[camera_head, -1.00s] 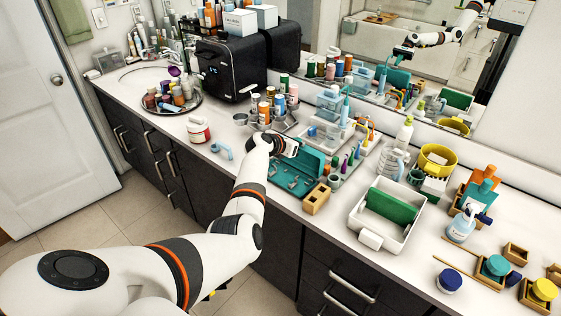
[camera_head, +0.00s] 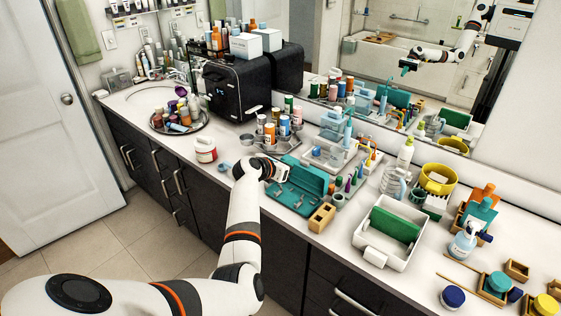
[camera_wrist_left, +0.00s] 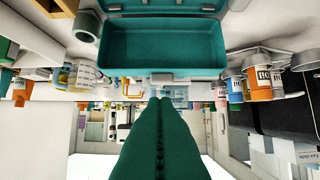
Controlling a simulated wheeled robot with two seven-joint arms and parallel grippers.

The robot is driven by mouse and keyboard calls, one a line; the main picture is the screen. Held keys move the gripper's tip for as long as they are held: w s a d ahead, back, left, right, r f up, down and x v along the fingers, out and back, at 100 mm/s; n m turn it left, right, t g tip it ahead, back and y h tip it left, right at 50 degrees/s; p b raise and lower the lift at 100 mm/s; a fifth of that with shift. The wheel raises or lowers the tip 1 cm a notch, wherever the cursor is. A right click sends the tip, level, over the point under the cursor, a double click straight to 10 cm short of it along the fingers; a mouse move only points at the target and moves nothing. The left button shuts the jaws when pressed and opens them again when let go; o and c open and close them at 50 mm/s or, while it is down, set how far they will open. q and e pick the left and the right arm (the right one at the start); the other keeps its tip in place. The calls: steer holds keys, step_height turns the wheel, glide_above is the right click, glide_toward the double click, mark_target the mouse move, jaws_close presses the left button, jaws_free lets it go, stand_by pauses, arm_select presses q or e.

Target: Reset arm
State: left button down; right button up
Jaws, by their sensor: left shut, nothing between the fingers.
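My left arm reaches in from the left in the head view. Its gripper (camera_head: 280,173) is over the counter at the near-left edge of an open teal case (camera_head: 303,180). In the left wrist view the green fingers (camera_wrist_left: 160,140) are together with nothing between them. The gripper hides part of the case in the head view. My right gripper is not in view.
A white bin (camera_head: 366,257) with a green block and a small wooden block (camera_head: 321,217) stand to the right. A red-and-white jar (camera_head: 205,149) and a black toaster-like box (camera_head: 234,86) are to the left. Bottles and a mirror line the back.

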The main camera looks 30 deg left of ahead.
arm_select(q)
steer(key=shift+s+a+r, duration=0.15)
steer(key=shift+s+r, duration=1.3)
steer(key=shift+s, duration=0.15)
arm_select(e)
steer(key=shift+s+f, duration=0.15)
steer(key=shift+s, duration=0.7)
